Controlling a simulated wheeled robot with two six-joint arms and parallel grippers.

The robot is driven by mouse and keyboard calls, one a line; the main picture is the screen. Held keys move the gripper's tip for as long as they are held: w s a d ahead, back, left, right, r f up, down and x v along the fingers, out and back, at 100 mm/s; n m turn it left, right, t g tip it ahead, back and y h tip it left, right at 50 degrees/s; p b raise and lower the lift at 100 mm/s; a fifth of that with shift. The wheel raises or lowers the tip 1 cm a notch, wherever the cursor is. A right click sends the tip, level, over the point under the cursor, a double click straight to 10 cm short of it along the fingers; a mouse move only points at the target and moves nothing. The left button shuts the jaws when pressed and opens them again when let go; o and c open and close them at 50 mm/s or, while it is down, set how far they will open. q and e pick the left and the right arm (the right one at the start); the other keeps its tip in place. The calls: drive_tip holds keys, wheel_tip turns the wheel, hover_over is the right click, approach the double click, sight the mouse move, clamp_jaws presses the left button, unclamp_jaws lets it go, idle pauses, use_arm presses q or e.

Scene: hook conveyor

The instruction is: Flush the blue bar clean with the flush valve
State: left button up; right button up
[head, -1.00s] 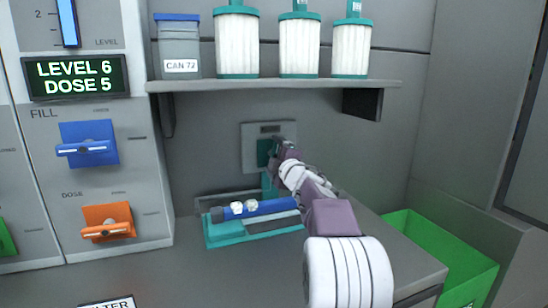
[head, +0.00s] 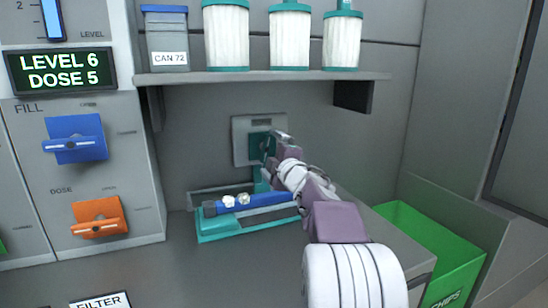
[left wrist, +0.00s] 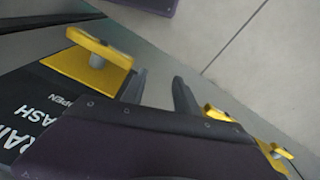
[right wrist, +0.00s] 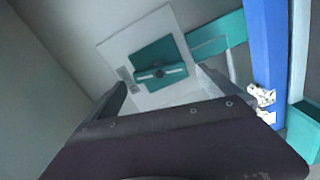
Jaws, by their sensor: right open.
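My left gripper (left wrist: 160,90) is open and empty near a yellow valve handle (left wrist: 98,60).
A shelf (head: 240,77) with filter cartridges and a can hangs above my right gripper. A green chips bin (head: 440,250) stands at the right. A panel with blue (head: 76,138) and orange (head: 99,216) handles is at the left. The display reads LEVEL 6, DOSE 5.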

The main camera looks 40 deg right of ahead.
drive_tip(key=v, duration=0.4)
drive_tip(key=shift+s, duration=0.1)
idle(0.4)
